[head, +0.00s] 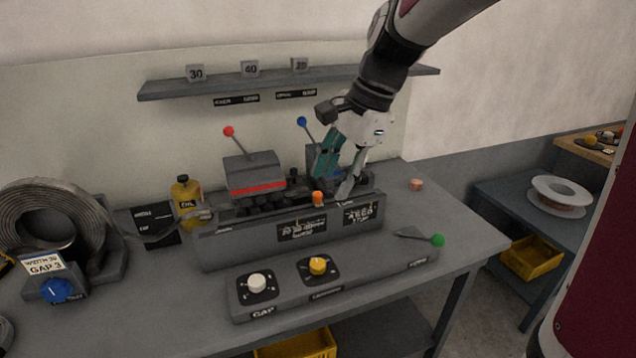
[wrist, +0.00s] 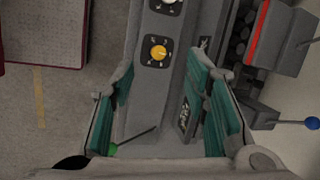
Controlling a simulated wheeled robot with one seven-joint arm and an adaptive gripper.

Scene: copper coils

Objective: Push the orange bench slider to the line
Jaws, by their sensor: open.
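The small orange slider (head: 317,198) stands on the front top edge of the grey bench unit (head: 240,245), just left of my gripper in the head view. My gripper (head: 335,187) points down over the right part of this unit, with its teal-padded fingers spread and nothing held. In the wrist view my gripper (wrist: 160,90) shows both fingers apart. I cannot make out the slider there; the right finger covers part of the unit. A black label (head: 363,213) is on the unit's right front. I cannot clearly see the line.
A red-striped grey block (head: 253,175) and levers with red (head: 229,131) and blue (head: 301,122) knobs stand behind the slider. In front are a white dial (head: 257,282), a yellow dial (head: 318,265) and a green-knobbed lever (head: 438,240). A shelf (head: 180,88) hangs above.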

